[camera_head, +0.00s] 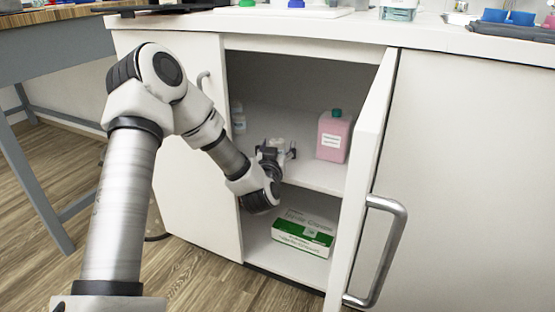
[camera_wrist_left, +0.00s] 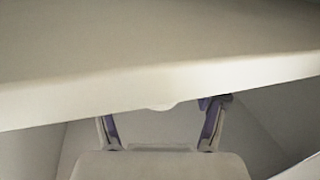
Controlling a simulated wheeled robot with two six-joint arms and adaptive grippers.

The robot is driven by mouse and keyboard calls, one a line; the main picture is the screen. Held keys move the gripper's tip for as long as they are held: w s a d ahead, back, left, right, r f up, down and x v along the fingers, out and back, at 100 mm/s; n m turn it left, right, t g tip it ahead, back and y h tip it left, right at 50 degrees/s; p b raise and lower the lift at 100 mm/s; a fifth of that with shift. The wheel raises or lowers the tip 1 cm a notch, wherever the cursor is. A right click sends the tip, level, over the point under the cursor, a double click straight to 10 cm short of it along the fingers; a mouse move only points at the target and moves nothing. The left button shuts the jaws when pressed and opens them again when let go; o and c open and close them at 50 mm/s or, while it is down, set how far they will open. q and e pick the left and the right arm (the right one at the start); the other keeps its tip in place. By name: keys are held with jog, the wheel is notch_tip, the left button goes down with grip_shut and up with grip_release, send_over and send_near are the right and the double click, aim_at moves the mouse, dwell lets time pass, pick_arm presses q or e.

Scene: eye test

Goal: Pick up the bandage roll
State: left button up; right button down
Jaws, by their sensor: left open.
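A small whitish rounded thing (camera_head: 278,142), likely the bandage roll, is on the cabinet's upper shelf in the head view, partly hidden by my left gripper. My left gripper (camera_head: 276,151) reaches into the open cabinet just above the shelf. Its fingers are open, one on each side of the whitish thing; I cannot tell whether they touch it. In the left wrist view the two fingers of the gripper (camera_wrist_left: 162,118) stand wide apart. A small white curved bit (camera_wrist_left: 163,106) shows between them below a broad pale edge that hides the rest. My right gripper is not in view.
A pink bottle (camera_head: 333,138) with a green cap stands right of the gripper on the shelf (camera_head: 318,180). White bottles (camera_head: 238,118) stand at left. A green and white box (camera_head: 303,232) lies below. The open door (camera_head: 362,175) bounds the right side.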

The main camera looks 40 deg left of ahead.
pick_arm(q)
jog(key=shift+r, duration=0.1)
jog(key=c, duration=1.1)
jog(key=shift+o, duration=0.2)
